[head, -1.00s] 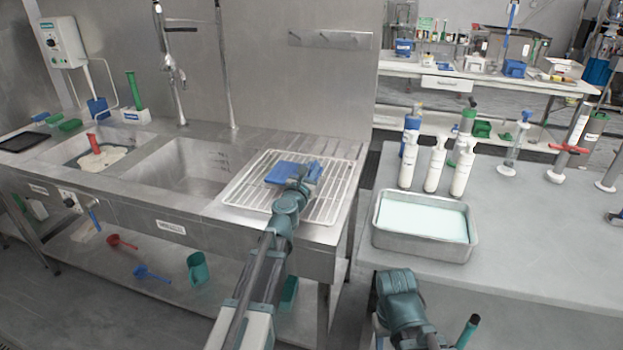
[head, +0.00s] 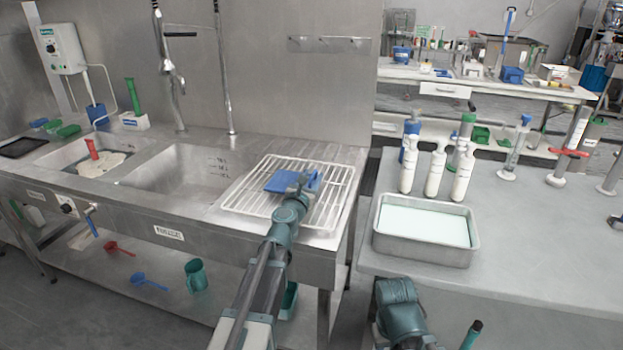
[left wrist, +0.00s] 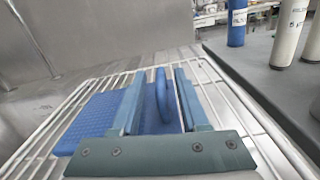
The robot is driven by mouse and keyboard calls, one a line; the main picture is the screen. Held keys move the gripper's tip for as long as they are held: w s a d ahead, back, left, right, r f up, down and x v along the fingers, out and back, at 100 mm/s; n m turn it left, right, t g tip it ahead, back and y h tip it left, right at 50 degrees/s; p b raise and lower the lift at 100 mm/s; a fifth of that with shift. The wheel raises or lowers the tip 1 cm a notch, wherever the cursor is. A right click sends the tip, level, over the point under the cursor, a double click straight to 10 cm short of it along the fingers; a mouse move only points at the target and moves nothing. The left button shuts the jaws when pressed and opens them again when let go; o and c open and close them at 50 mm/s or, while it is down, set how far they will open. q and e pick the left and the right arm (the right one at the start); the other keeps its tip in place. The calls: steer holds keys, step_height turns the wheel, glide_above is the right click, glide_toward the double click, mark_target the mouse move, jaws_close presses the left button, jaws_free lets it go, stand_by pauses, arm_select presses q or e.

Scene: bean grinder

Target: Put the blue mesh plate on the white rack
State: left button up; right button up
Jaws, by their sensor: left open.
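The blue mesh plate (head: 281,181) lies on the white rack (head: 247,199), on the steel counter right of the sink. In the left wrist view the plate (left wrist: 90,120) rests on the rack's wires (left wrist: 235,100), and its upright blue handle (left wrist: 164,95) stands between my left gripper's fingers. My left gripper (left wrist: 160,80) is open, with visible gaps on both sides of the handle. In the head view my left gripper (head: 303,188) is over the plate's right part and hides some of it. My right arm shows at the bottom, but its gripper is not visible.
The sink basins (head: 175,180) lie left of the rack. A table on the right holds a metal tray (head: 424,249) of pale liquid and several white bottles (head: 435,172). The faucet (head: 172,75) rises behind the sink.

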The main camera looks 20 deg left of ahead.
arm_select(q)
steer(key=shift+r, duration=0.15)
steer(key=s, duration=1.2)
steer(key=shift+a, duration=0.2)
